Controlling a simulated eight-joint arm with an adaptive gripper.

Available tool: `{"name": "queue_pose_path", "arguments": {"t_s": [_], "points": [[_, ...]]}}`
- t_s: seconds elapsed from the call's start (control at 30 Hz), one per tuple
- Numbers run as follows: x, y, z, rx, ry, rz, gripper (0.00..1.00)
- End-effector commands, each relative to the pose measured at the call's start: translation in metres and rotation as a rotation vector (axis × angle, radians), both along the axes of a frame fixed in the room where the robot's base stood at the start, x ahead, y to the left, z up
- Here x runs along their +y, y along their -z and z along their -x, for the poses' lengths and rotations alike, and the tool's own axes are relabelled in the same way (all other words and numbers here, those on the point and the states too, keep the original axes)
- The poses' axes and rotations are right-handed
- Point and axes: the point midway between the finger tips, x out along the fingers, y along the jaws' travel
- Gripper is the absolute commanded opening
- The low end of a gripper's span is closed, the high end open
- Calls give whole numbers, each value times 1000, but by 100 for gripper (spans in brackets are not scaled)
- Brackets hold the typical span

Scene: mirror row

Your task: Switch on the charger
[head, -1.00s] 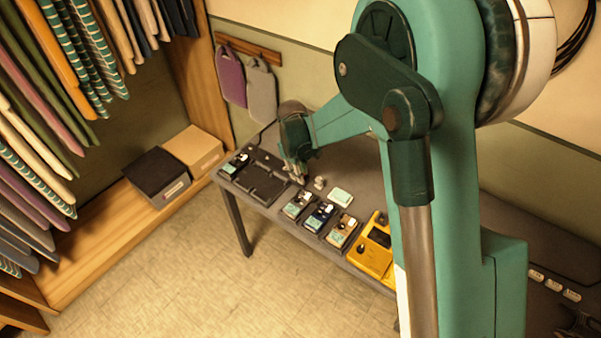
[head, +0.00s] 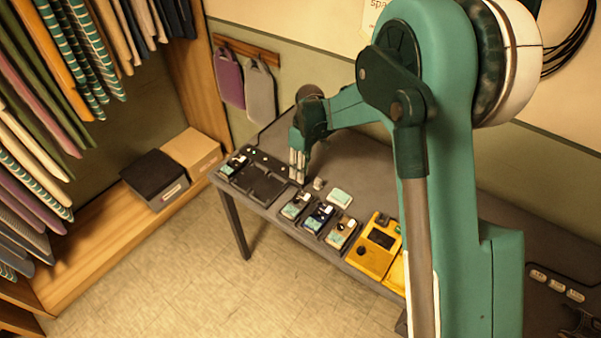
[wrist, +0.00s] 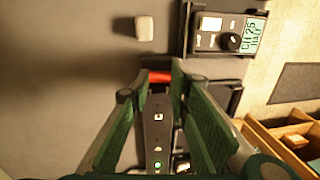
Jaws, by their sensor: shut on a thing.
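The charger (head: 258,187) is a dark tray with bays near the left end of the table, with a receiver in its left bay. In the wrist view its dark strip (wrist: 155,130) shows between my fingers, with small markings and a lit green light (wrist: 157,165). A red part (wrist: 160,77), seemingly the switch, is at the strip's far end, between my fingertips. My gripper (wrist: 160,72) is shut on this red part, whose sides the fingertips cover. In the head view my gripper (head: 298,170) points down at the charger's right end. The switch position cannot be told.
A small pale block (head: 319,183) and a pale card (head: 340,197) lie close right. Several receivers (head: 318,217) stand along the front edge, beside a yellow device (head: 372,250). Boxes (head: 155,177) sit on the wooden shelf at left. The tabletop behind my gripper is bare.

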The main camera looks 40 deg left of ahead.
Motion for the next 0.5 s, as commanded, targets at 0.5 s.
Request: {"name": "queue_pose_path", "arguments": {"t_s": [0.5], "points": [[0, -1, 0, -1, 1, 0, 34]]}}
